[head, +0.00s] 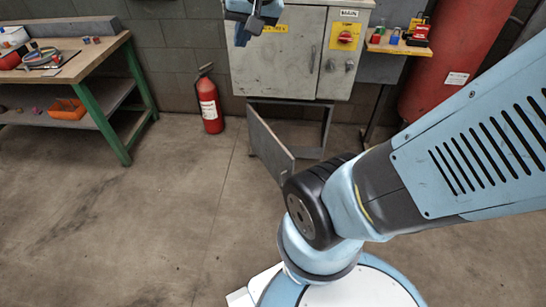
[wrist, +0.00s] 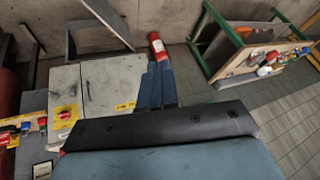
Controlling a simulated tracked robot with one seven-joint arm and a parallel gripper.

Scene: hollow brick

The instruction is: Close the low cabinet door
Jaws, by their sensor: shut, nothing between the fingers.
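The low cabinet door (head: 270,150) is a grey panel below the grey cabinet (head: 290,55). It stands swung out from the left side of the low frame, with its free edge toward me, so the space behind it is open. A grey panel (wrist: 107,20) that looks like this door shows at the top of the wrist view. My gripper (head: 254,20) is at the top of the head view, in front of the upper cabinet and well above the low door, apart from it. Its blue fingers (wrist: 160,84) are shut and empty. My arm hides nothing of the door except perhaps its lowest near corner.
A red fire extinguisher (head: 209,103) stands on the floor left of the door. A workbench with green legs (head: 104,130) is at the left. A red tank (head: 458,55) and a small shelf (head: 398,46) are at the right. The floor left of my base is clear.

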